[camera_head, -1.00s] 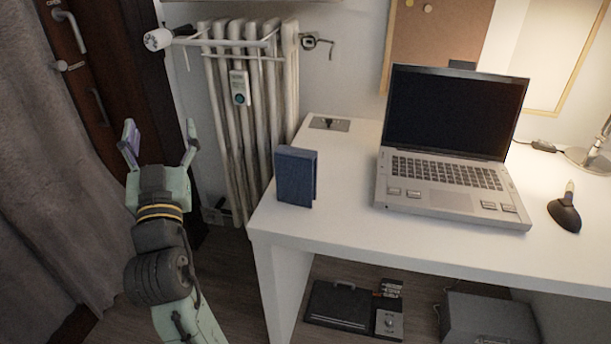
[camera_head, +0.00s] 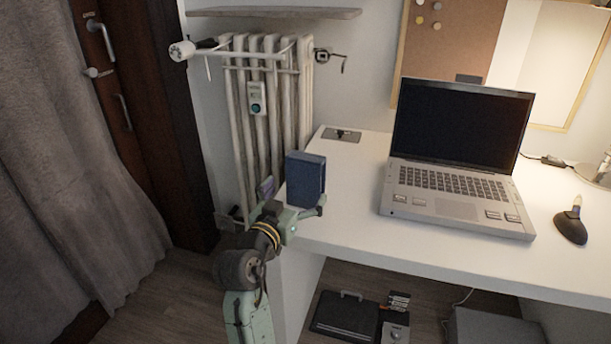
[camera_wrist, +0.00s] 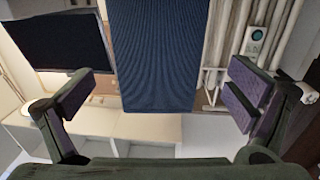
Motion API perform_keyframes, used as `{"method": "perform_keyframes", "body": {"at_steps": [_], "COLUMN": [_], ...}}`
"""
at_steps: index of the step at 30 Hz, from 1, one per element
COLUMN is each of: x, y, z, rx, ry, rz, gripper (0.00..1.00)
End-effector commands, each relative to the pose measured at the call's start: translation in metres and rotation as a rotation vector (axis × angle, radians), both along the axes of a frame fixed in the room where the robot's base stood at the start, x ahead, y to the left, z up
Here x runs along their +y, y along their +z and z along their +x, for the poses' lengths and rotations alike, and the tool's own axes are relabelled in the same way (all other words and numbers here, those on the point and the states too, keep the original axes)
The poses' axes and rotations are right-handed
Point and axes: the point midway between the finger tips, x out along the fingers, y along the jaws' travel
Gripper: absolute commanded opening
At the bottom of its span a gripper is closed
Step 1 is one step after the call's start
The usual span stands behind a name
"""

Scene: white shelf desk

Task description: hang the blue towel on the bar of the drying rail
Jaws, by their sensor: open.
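The blue towel (camera_head: 305,172) stands folded and upright on the left corner of the white desk. It also fills the upper middle of the wrist view (camera_wrist: 160,55). My gripper (camera_head: 293,198) is open just in front of the towel, one finger toward each side of it. In the wrist view, my fingers (camera_wrist: 165,98) are spread wider than the towel, and I see no contact. The white drying rail (camera_head: 262,54) is fixed across the top of the radiator, behind and left of the towel. Its bars are bare.
An open laptop (camera_head: 455,165) stands right of the towel on the desk (camera_head: 350,240). A wall shelf (camera_head: 275,13) is above the radiator (camera_head: 275,110). A grey curtain (camera_head: 70,160) and dark door are at left. The space above the towel looks clear.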

Motion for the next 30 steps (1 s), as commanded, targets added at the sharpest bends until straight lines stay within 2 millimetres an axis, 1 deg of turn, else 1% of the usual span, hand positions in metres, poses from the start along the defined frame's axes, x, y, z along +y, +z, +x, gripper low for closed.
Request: {"method": "perform_keyframes", "body": {"at_steps": [2,6,9,15,30], "x": [-0.009,-0.014,-0.016,-0.016,-0.016], "y": [0.002,0.0,0.0,-0.001,-0.001], "z": [0.011,0.027,0.031,0.032,0.031], "rx": [0.001,0.001,-0.001,-0.001,-0.001], "ry": [-0.004,-0.001,0.0,0.0,0.0], "rz": [-0.001,0.0,0.0,0.0,0.0], "gripper": [0.98,0.98,0.98,0.98,0.65]}}
